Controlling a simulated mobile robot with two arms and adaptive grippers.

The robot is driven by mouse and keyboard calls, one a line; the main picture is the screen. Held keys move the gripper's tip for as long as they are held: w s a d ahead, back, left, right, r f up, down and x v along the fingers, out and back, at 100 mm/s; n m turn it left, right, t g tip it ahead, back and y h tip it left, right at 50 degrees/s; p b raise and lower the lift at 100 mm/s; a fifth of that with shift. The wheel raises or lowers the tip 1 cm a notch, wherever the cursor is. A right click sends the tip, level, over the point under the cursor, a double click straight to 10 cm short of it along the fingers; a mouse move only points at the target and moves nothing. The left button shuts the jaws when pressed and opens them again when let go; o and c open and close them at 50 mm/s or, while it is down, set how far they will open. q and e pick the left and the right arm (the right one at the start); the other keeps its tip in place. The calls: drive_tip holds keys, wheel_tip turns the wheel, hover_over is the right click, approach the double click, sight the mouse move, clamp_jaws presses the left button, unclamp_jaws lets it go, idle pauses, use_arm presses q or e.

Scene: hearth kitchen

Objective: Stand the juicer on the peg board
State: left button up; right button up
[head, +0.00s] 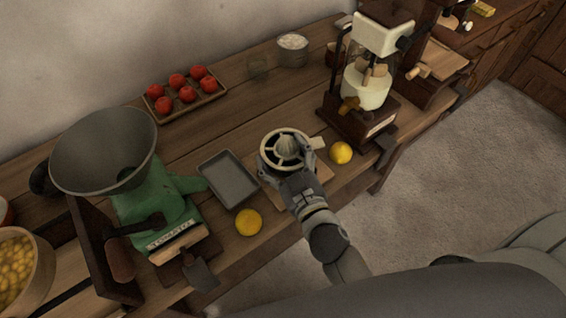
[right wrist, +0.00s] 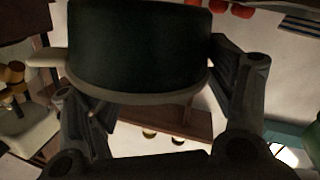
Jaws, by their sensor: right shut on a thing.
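The juicer (head: 286,148) has a cream ribbed cone and rim, with a small handle at its right. My right gripper (head: 291,168) is shut on it, coming from the front. In the right wrist view the juicer's dark round body (right wrist: 140,50) sits between the two fingers (right wrist: 160,95), its handle at the left. The wooden peg board (head: 319,180) lies under the juicer and gripper, which hide most of it. I cannot tell whether the juicer touches the board. My left gripper is not in view.
A grey tray (head: 228,180) lies left of the juicer. Lemons sit at the front (head: 249,222) and right (head: 341,153). A green grinder (head: 160,205) stands at left and a glass-jarred machine (head: 368,85) at right. The counter behind the juicer is largely clear.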

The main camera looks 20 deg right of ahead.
drive_tip(key=shift+f, duration=0.7)
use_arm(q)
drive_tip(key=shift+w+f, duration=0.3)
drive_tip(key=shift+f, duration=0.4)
use_arm(e)
drive_tip(key=shift+r, duration=0.1)
drive_tip(key=shift+f+b, duration=0.65)
drive_tip(key=shift+b, duration=0.05)
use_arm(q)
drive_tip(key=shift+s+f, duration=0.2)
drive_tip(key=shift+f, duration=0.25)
use_arm(e)
drive_tip(key=o, duration=1.1)
